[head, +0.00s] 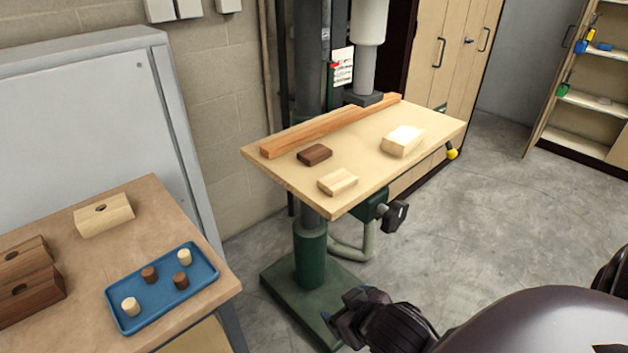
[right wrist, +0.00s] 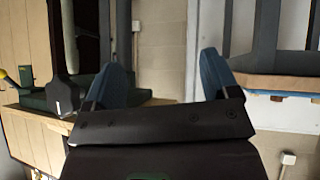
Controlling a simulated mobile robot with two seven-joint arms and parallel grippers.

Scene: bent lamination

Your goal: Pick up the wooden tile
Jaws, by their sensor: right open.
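Several wooden pieces lie on the drill press table (head: 385,170), and I cannot tell for sure which one is the tile. A small dark brown block (head: 314,154) lies near the left side. A small pale block (head: 338,181) lies near the front edge. A larger pale block (head: 403,141) lies to the right. My right gripper (head: 338,306) is low in front of the table, below its top and apart from all the pieces. Its blue fingers are spread and empty in the right wrist view (right wrist: 165,62). My left gripper is not in view.
A long wooden strip (head: 330,127) runs along the table's back, by the drill column (head: 312,90). A dark clamp handle (head: 396,216) juts out under the table. At left, a workbench (head: 150,200) holds a blue tray (head: 112,300) with several pegs, and drilled blocks.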

